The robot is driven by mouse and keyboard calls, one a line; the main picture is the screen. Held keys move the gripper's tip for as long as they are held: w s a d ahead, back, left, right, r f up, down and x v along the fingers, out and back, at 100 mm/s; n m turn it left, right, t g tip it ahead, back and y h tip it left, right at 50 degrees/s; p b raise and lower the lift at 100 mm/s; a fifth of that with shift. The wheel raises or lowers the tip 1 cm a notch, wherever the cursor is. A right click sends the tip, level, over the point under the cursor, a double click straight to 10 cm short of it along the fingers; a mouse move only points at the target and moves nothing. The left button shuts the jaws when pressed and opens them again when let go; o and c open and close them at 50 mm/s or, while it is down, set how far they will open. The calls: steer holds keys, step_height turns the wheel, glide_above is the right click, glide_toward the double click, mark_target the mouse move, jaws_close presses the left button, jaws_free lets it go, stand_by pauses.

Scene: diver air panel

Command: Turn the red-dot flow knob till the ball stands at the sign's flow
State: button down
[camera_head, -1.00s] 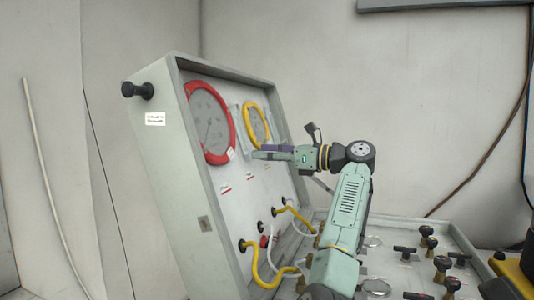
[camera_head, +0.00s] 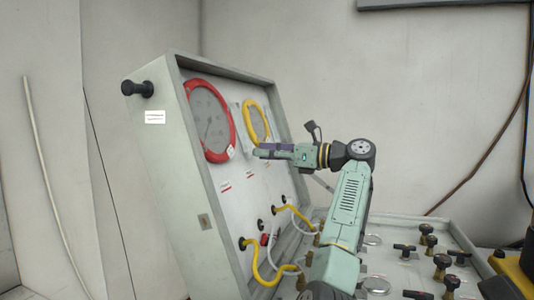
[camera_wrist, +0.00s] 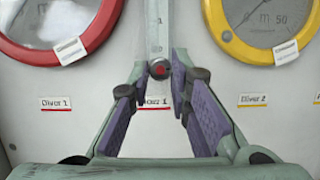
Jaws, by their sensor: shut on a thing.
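The red-dot flow knob (camera_wrist: 159,69) is a small dark knob with a red face at the foot of a narrow upright flow tube (camera_wrist: 158,25) in the wrist view. My gripper (camera_wrist: 161,72) is shut on the knob, one fingertip on each side. The tube's top is cut off by the picture edge, and I cannot make out the ball. In the head view my gripper (camera_head: 258,152) reaches the panel face (camera_head: 215,171) beside the yellow-ringed gauge, and the knob is hidden there. No readable flow sign shows; a small white label (camera_head: 155,117) on the case side is too small to read.
A red-ringed gauge (camera_wrist: 100,36) and a yellow-ringed gauge (camera_wrist: 213,36) flank the tube. Labels for Diver 1 (camera_wrist: 56,104) and Diver 2 (camera_wrist: 252,99) sit below. Yellow hoses (camera_head: 256,268) hang lower on the panel. Several black-handled valves (camera_head: 428,240) stand at lower right.

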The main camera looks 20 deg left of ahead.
steer(key=shift+n+g, duration=0.3)
steer(key=shift+n, duration=0.6)
steer(key=c, duration=1.5)
jaws_free()
steer(key=shift+o, duration=0.2)
steer(key=d, duration=1.2)
steer(key=shift+s, duration=0.15)
